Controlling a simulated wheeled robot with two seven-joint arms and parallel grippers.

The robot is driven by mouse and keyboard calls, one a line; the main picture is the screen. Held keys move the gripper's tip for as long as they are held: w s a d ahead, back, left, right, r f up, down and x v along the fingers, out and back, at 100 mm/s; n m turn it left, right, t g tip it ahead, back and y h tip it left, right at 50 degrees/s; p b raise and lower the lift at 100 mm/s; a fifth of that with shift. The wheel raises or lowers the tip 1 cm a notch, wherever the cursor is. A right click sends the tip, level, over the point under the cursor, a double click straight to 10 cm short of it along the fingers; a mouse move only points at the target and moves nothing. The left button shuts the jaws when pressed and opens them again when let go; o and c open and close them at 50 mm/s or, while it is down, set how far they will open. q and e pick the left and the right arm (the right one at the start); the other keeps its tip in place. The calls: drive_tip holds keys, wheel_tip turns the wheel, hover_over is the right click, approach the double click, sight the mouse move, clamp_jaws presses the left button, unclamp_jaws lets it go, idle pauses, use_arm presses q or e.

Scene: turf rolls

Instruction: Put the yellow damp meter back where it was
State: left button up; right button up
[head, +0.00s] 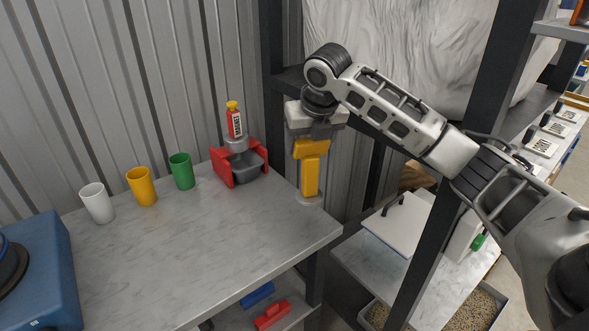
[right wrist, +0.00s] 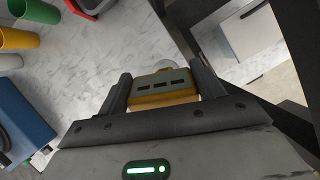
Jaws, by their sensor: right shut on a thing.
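The yellow damp meter (head: 310,176) is upright at the right corner of the marble-look worktop (head: 190,255). My right gripper (head: 311,148) is above it, pointing down, shut on its upper part. In the right wrist view the meter's slotted grey end (right wrist: 163,84) sits between the two dark fingers (right wrist: 162,92). My left gripper is not in view.
A red holder (head: 222,168) with a grey tray and a red, yellow-capped bottle (head: 234,120) stands at the back. White (head: 97,203), yellow (head: 142,187) and green (head: 182,171) cups line the wall. A blue box (head: 42,275) is at left. A dark post (head: 435,240) rises right of the worktop.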

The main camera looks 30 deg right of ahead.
sight(300, 140)
drive_tip(key=w+a+f, duration=0.1)
drive_tip(key=w+f, duration=0.2)
drive_tip(key=f, duration=0.4)
drive_tip(key=shift+w+a+f, duration=0.2)
drive_tip(key=shift+a+f, duration=0.05)
drive_tip(key=shift+f, duration=0.1)
drive_tip(key=o, duration=1.7)
drive_tip(key=shift+f, duration=0.15)
drive_tip(key=b+v, duration=0.1)
drive_tip(key=v, duration=1.1)
drive_tip(key=shift+a, duration=0.1)
